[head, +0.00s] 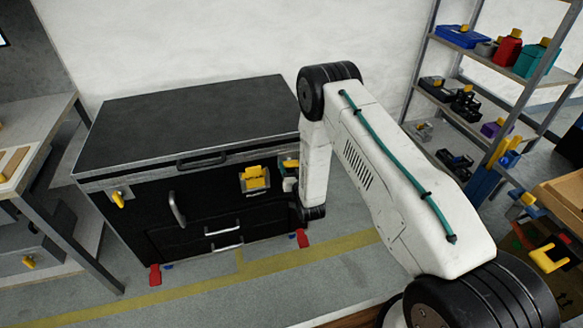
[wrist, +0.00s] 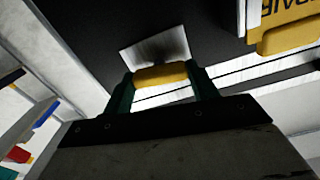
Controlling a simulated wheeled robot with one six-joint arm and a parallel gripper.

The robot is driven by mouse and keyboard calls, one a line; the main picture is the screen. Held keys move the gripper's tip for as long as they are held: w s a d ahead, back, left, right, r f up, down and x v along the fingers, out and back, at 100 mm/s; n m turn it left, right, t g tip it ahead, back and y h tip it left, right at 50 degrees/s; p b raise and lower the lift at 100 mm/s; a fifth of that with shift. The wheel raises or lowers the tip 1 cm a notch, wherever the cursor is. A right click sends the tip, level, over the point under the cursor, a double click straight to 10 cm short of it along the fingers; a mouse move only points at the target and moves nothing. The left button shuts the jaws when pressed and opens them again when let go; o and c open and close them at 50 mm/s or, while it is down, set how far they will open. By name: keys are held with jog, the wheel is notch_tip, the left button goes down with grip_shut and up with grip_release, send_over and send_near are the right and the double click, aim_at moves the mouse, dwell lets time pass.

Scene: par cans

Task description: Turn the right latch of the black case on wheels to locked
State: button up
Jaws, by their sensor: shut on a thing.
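The black case on wheels (head: 190,125) stands against the wall with its lid down. My gripper (head: 290,170) is at the right end of its front, partly hidden by my arm in the head view. In the wrist view my gripper (wrist: 163,82) has its two green fingers shut on the yellow handle of the right latch (wrist: 160,73), one at each end. A pale metal plate lies behind that handle. The handle lies nearly level in the wrist picture; its locked state cannot be told. The left latch (head: 117,200), also yellow, hangs tilted on the case's left corner.
A yellow fitting (head: 254,178) sits mid-front on the case, left of my gripper. A black handle (head: 177,208) sticks out lower left. Red wheel pedals (head: 155,275) are at the floor. A loaded shelf (head: 470,100) stands right, a bench (head: 40,150) left.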

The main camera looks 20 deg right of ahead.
jog(key=m, duration=0.4)
jog(key=shift+m, duration=0.3)
jog(key=m, duration=0.3)
jog(key=shift+m, duration=0.3)
jog(key=m, duration=0.4)
jog(key=shift+d, duration=0.1)
jog(key=shift+f+m, duration=0.1)
jog(key=shift+m, duration=2)
jog(key=o, duration=1)
